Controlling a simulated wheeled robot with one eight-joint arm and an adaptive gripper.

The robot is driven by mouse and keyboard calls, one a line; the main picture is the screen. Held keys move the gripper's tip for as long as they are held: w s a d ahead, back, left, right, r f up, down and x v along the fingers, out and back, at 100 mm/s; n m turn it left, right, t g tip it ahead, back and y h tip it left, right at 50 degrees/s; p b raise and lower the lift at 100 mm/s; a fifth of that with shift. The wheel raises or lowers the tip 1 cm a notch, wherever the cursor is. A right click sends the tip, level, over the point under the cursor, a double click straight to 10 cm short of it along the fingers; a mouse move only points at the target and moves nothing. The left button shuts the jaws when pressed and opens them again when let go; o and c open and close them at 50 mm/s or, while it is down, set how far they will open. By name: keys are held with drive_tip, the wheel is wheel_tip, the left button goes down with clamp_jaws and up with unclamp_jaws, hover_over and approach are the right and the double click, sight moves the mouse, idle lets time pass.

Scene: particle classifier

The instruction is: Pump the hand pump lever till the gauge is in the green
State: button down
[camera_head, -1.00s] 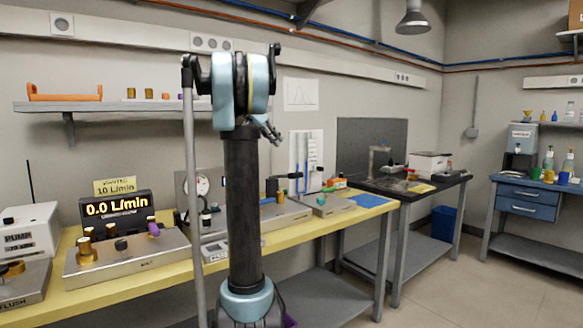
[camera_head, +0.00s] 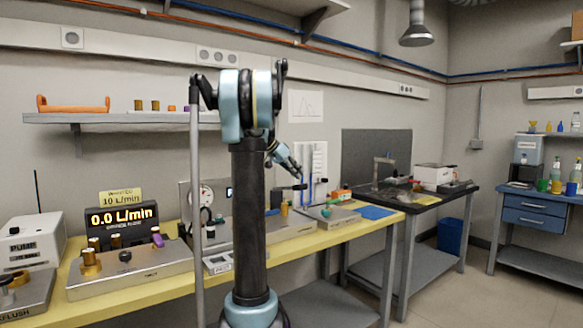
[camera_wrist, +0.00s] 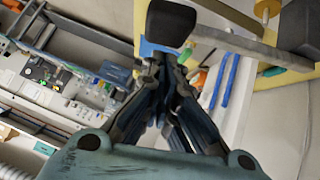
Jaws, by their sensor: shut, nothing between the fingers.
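A round white gauge (camera_head: 206,196) on a grey panel stands at the back of the yellow bench, partly behind my arm's column. Its needle reading is too small to tell. A dark horizontal lever (camera_head: 299,187), which looks like the hand pump lever, is right of my column above a grey base. My gripper (camera_head: 298,174) is shut and empty, pointing down just above the lever's right end in the head view. In the wrist view my gripper (camera_wrist: 167,60) has its fingers together beside a black rounded grip (camera_wrist: 171,22); I cannot tell whether they touch.
A display (camera_head: 122,219) reads 0.0 L/min, with a note above it saying 10 L/min. A white pump box (camera_head: 30,240) stands at the far left. A grey plate with a teal knob (camera_head: 326,212) is right of the lever. A blue mat (camera_head: 375,212) lies beyond it.

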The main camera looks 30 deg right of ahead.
drive_tip(key=shift+s+f, duration=0.15)
drive_tip(key=shift+f, duration=0.65)
